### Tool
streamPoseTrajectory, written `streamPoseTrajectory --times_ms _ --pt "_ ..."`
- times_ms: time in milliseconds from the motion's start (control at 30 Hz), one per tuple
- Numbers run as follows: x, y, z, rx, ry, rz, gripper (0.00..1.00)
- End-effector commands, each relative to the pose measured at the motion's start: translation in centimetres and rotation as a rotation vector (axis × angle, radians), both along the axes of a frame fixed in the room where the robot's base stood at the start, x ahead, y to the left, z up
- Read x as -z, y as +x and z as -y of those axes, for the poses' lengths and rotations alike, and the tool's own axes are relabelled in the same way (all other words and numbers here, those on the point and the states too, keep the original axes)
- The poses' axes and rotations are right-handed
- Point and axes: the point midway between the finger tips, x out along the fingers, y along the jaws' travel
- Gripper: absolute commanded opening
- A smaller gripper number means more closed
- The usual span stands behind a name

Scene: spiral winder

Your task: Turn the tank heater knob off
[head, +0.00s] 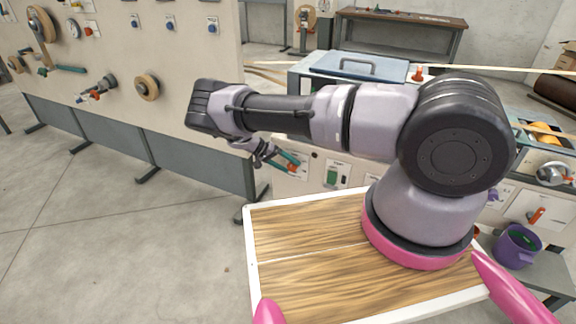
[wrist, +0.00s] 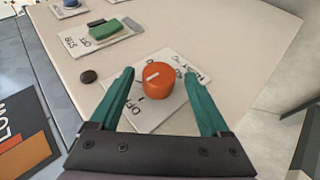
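The orange round knob (wrist: 157,84) sits on a white label plate (wrist: 150,120) on the pale panel in the wrist view. A white pointer line shows on its face, slanting between lower left and upper right. The letters OFF show below the knob; other lettering at the upper right is partly hidden by a finger. My gripper (wrist: 159,75) is open, with one teal finger on each side of the knob and a visible gap on both sides. In the head view my gripper (head: 287,158) is at the panel front, with the orange knob (head: 293,167) partly hidden by its fingers.
A green switch (wrist: 116,32) on its own label and a dark round button (wrist: 88,76) are close by on the panel. A green switch (head: 332,176) shows right of the knob in the head view. A blue lidded tank (head: 355,67) is above. Open floor lies left.

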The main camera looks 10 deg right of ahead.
Motion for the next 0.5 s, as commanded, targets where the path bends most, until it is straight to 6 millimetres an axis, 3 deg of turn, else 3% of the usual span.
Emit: streamPoseTrajectory --times_ms 300,500 --pt "-0.2 0.1 -0.1 0.000 0.000 0.001 0.81" --pt "-1.7 0.3 -2.1 -0.002 0.002 0.003 0.81"
